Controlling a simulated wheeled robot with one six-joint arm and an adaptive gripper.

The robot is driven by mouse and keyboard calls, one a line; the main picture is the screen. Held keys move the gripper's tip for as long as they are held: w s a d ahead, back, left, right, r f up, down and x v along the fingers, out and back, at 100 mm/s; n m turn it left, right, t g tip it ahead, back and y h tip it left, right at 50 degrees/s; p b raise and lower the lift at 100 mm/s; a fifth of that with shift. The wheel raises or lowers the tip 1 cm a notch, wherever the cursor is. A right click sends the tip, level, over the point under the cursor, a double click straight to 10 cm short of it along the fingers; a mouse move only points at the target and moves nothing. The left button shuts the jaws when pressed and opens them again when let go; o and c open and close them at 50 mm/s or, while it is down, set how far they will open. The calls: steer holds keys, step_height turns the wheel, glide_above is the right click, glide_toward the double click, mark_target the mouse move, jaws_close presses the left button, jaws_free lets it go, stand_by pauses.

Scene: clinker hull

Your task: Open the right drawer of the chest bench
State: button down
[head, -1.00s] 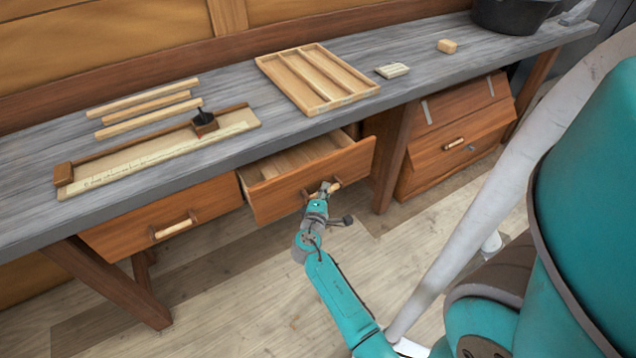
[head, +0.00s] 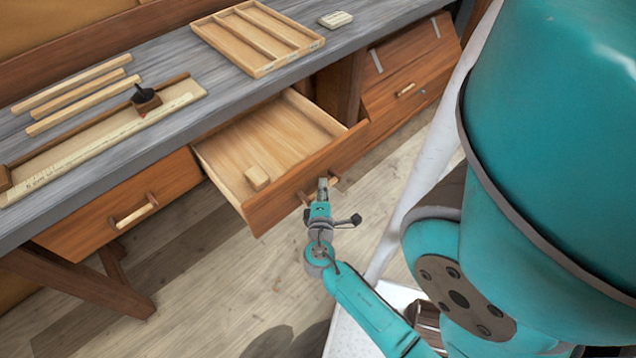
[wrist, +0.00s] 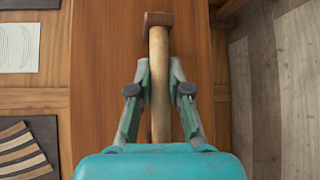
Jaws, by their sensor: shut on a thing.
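The right drawer (head: 312,176) of the chest bench (head: 130,143) stands well out from under the grey top, and its inside shows. A small pale wooden block (head: 257,177) lies in it near the front. My gripper (head: 324,190) is at the drawer's front, shut on its light wooden bar handle (wrist: 158,85). In the wrist view the fingers of my gripper (wrist: 159,85) lie on both sides of the bar. The left drawer (head: 120,208) is flush under the bench top, with its own bar handle (head: 134,215).
A divided wooden tray (head: 257,38), several pale strips (head: 75,92) and a long board with a black-knobbed block (head: 146,98) lie on the bench top. A slant-front wooden chest (head: 407,75) stands to the right. Floor (head: 225,270) is clear before the left drawer.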

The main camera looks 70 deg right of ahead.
stand_by(0.3)
steer(key=c, duration=1.1)
jaws_free()
steer(key=shift+a, duration=0.15)
steer(key=v, duration=1.1)
steer(key=shift+s+a, duration=0.15)
steer(key=shift+a, duration=0.25)
